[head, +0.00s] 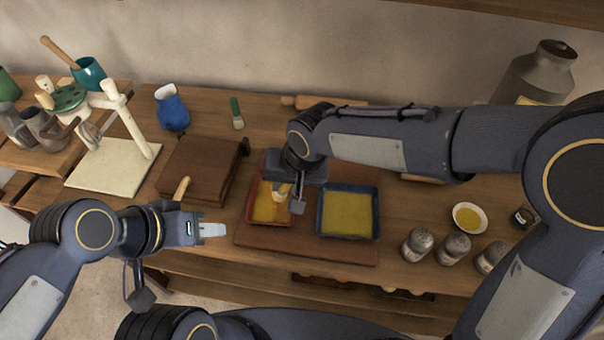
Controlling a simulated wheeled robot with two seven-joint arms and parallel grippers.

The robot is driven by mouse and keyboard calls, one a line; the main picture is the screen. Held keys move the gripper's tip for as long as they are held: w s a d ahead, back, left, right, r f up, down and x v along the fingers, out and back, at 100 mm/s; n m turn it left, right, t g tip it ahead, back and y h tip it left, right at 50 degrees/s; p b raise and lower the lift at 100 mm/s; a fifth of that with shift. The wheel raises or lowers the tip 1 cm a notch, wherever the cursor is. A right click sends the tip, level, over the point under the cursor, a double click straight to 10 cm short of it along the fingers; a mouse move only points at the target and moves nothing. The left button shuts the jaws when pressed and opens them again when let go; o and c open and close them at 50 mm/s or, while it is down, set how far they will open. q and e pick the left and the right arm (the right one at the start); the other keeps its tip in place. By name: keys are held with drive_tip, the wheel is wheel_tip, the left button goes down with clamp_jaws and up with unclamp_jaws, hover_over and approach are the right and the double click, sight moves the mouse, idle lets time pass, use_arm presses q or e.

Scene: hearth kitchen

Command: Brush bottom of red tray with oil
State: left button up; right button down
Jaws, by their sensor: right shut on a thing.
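The red tray (250,207) lies on a brown board left of a blue tray, and its floor looks yellow. My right gripper (284,198) is over the red tray, shut on a small tan, brush-like thing (278,195). The gripper hides most of it, and I cannot tell whether its tip touches the tray floor. A small white bowl of yellow oil (469,218) stands at the right. My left gripper (212,230) is left of the red tray near the table's front edge. It is seen from the side, so its jaw gap is not clear.
The blue tray (347,186) has a yellow floor. Several shakers (417,245) stand at the front right. A brown wooden box (200,168), a blue jug (172,108), a green-handled tool (237,113) and a rolling pin (300,102) are farther back. A cream stand (115,165) is at left.

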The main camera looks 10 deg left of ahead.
drive_tip(key=shift+f, duration=0.15)
drive_tip(key=shift+a+f+b, duration=0.2)
drive_tip(key=shift+f+b, duration=0.3)
drive_tip(key=shift+f, duration=0.4)
wheel_tip(320, 180, down, 3)
drive_tip(key=shift+d+r+b, duration=0.1)
drive_tip(key=shift+r+b, duration=0.05)
drive_tip(key=shift+b, duration=1.1)
drive_tip(key=shift+f+b, duration=0.45)
drive_tip(key=shift+f, duration=0.25)
drive_tip(key=shift+f+b, duration=0.7)
drive_tip(key=shift+f, duration=0.1)
